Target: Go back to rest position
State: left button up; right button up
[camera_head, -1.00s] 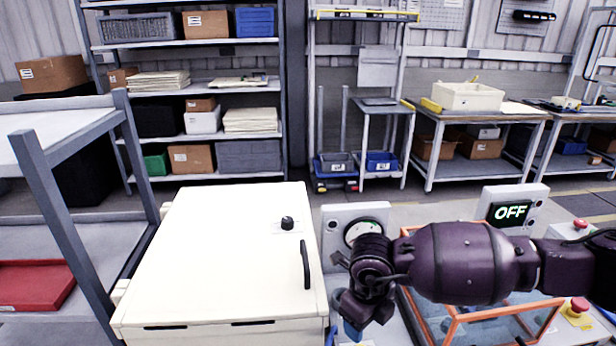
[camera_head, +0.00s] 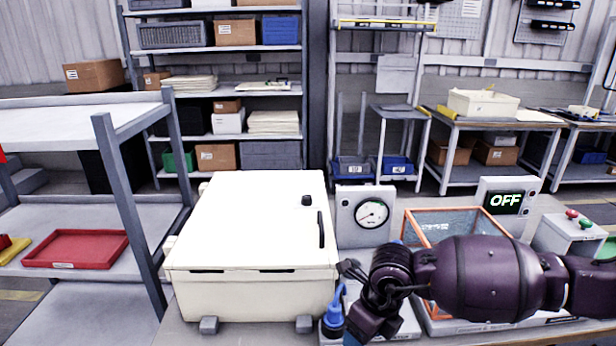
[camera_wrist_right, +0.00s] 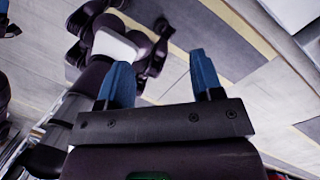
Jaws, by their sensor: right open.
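My right arm comes in from the right in the head view, dark purple. Its gripper (camera_head: 337,314) points down in front of the white cabinet's right front corner, with blue fingers partly hidden by the wrist. In the right wrist view the right gripper (camera_wrist_right: 162,82) has its two blue fingers spread apart, with nothing between them and the grey floor behind. My left gripper is not in view.
The white cabinet (camera_head: 250,225) stands closed on the bench. Beside it are a gauge box (camera_head: 364,214), an orange-framed clear box (camera_head: 455,226), an OFF display (camera_head: 505,200) and a button box (camera_head: 568,236). A shelf with a red tray (camera_head: 76,249) stands at left.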

jog(key=s+a+r+m+g+y, duration=0.1)
jog(key=a+r+y, duration=1.05)
jog(key=a, duration=0.25)
jog(key=w+r+m+t+y, duration=0.4)
jog(key=r+m+t+y, duration=0.3)
jog(key=m, duration=0.4)
jog(key=w+d+f+m+t+h, duration=0.1)
jog(key=d+f+m+t+h, duration=0.5)
jog(key=d+m, duration=0.4)
jog(key=w+d+f+m+t+h, duration=0.1)
jog(key=d+f+m+t+h, duration=0.55)
jog(key=m, duration=0.65)
jog(key=s+d+f+m+g+h, duration=0.3)
jog(key=s+d+f, duration=0.4)
jog(key=s+f, duration=0.4)
jog(key=s+d+f+m+g+h, duration=0.4)
jog(key=s+d+f, duration=0.3)
jog(key=s+f, duration=0.4)
jog(key=shift+d+f+m+h, duration=0.35)
jog(key=shift+f+m+h, duration=0.1)
jog(key=shift+m+h, duration=0.2)
